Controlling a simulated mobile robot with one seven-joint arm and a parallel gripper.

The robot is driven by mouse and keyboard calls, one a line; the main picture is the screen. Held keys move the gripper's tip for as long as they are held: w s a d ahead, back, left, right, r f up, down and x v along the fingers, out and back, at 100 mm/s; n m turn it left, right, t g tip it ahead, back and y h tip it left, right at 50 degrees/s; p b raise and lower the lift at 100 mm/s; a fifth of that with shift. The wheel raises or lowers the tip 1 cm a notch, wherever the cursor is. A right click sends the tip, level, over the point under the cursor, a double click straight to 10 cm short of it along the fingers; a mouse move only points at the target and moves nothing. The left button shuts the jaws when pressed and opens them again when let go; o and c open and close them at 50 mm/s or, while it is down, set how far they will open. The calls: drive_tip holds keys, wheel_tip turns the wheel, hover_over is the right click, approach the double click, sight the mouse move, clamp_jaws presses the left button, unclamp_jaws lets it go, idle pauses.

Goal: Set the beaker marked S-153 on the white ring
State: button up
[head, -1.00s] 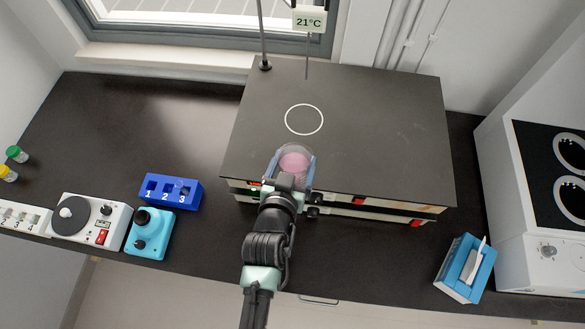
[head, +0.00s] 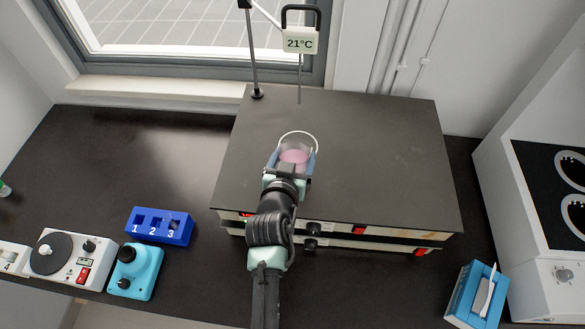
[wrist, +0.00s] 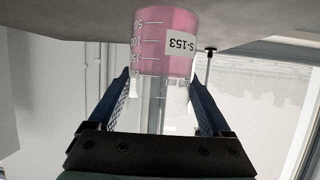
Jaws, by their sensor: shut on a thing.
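The beaker marked S-153 (wrist: 165,55) shows in the wrist view, its label facing me, with pink liquid inside. In the head view the beaker (head: 294,158) is over the dark top plate, in line with the near part of the white ring (head: 299,133). It covers the ring's near side, and I cannot tell whether it touches the plate. My gripper (head: 292,167) is shut on the beaker, with one finger on each side; in the wrist view my gripper (wrist: 160,100) also shows both fingers flanking it.
A thermometer display (head: 300,40) reading 21°C hangs behind the ring, its probe pointing down. A stand rod (head: 254,60) rises at the plate's back left. A blue numbered rack (head: 160,228) and a cyan device (head: 135,270) are at left; a tissue box (head: 476,295) is at right.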

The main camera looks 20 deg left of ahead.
drive_tip(key=shift+w+a+f+b, duration=0.1)
drive_tip(key=shift+w+a+b, duration=0.25)
drive_tip(key=shift+w+b, duration=0.75)
drive_tip(key=shift+w+a+b, duration=0.4)
drive_tip(key=shift+w+b, duration=0.35)
drive_tip(key=shift+w, duration=0.6)
drive_tip(key=shift+w+a+f+b, duration=0.1)
drive_tip(key=shift+w+a+b, duration=0.25)
drive_tip(key=shift+w+b, duration=0.75)
drive_tip(key=shift+w+a+r+b, duration=0.1)
drive_tip(key=shift+w+a+b, duration=0.1)
drive_tip(key=shift+w+b, duration=0.45)
drive_tip(key=shift+w+a+r+b, duration=0.1)
drive_tip(key=shift+w+a+b, duration=0.15)
drive_tip(key=shift+w, duration=0.65)
drive_tip(key=shift+f+b, duration=1.05)
drive_tip(key=shift+f, duration=0.1)
drive_tip(key=o, duration=1.5)
drive_tip(key=shift+d+f, duration=0.1)
drive_tip(key=shift+s, duration=0.45)
drive_tip(key=v, duration=0.4)
drive_tip(key=b+v, duration=0.1)
drive_tip(key=v, duration=0.7)
drive_tip(key=shift+d+r, duration=0.1)
drive_tip(key=shift+r, duration=0.3)
